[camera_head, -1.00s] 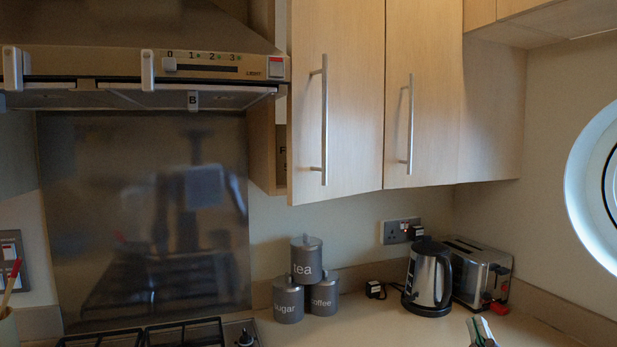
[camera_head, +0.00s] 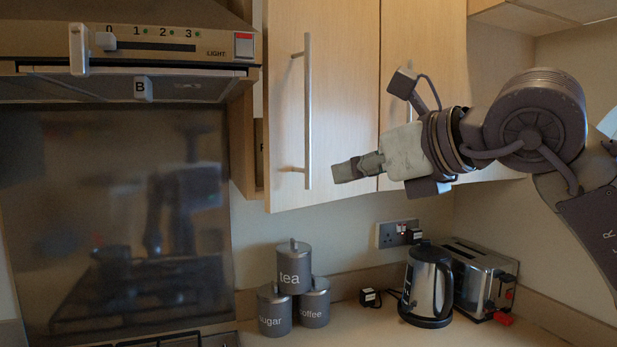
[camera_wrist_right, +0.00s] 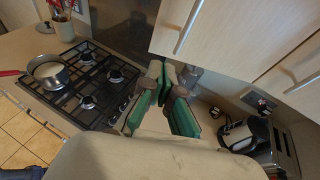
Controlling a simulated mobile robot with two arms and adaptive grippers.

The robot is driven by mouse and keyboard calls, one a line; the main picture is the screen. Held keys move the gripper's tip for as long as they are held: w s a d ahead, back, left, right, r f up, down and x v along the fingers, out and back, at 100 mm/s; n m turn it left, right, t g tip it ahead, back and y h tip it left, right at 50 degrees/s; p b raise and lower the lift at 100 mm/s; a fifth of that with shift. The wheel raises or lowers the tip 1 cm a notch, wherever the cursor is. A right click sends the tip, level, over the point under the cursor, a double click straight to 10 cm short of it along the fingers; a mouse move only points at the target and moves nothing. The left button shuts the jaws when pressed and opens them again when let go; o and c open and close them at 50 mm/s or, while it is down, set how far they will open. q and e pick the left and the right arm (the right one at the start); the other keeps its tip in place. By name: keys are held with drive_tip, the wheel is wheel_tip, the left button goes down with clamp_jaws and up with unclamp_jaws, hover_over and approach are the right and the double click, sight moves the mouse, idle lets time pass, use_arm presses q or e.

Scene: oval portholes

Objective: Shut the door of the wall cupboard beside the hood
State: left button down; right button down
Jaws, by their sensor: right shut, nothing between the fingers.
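The pale wood cupboard door (camera_head: 340,75) beside the hood stands slightly ajar. Its left edge is out from the cupboard's side, and a narrow gap shows there. A long upright metal handle (camera_head: 308,110) is on this door. My right gripper (camera_head: 346,171) is shut and empty, pointing left in front of the door's lower right part, right of the handle. I cannot tell if it touches the door. In the right wrist view, its green-padded fingers (camera_wrist_right: 163,85) show below the door (camera_wrist_right: 225,30). My left gripper is not in view.
The hood (camera_head: 130,60) is left of the door. A second cupboard door (camera_head: 430,45) is to the right, partly behind my right arm. Below stand stacked grey canisters (camera_head: 294,268), a kettle (camera_head: 428,285) and a toaster (camera_head: 480,275). A pan (camera_wrist_right: 48,72) sits on the hob.

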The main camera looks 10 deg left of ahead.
sight(277, 185)
drive_tip(key=p+x, duration=0.2)
drive_tip(key=x, duration=0.2)
drive_tip(key=p+x, duration=0.2)
drive_tip(key=x, duration=0.3)
drive_tip(key=r+p+x, duration=0.1)
drive_tip(key=p+x, duration=0.1)
drive_tip(key=x, duration=0.2)
drive_tip(key=shift+w+a+f, duration=0.1)
drive_tip(key=shift+a, duration=0.35)
